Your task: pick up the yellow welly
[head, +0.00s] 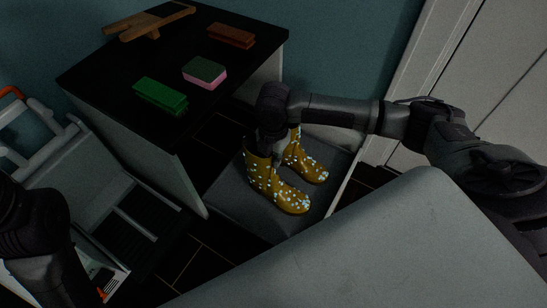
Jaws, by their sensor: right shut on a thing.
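A pair of yellow wellies with pale spots stands upright on a grey surface in the middle of the head view. The nearer yellow welly (274,188) has its toe towards the lower right. The farther yellow welly (304,163) stands just behind it, to the right. My right gripper (273,150) reaches down from above to the top of the nearer welly's shaft and is shut on it. The fingertips are partly hidden by the welly and my own wrist. My left arm shows at the lower left, but its gripper fingers are out of sight.
A black-topped cabinet (110,75) stands left of the wellies, close to my right gripper. It bears a green brush (160,96), a pink and green sponge (205,73), a brown brush (231,36) and a wooden rack (148,23). A white door (480,75) is at the right.

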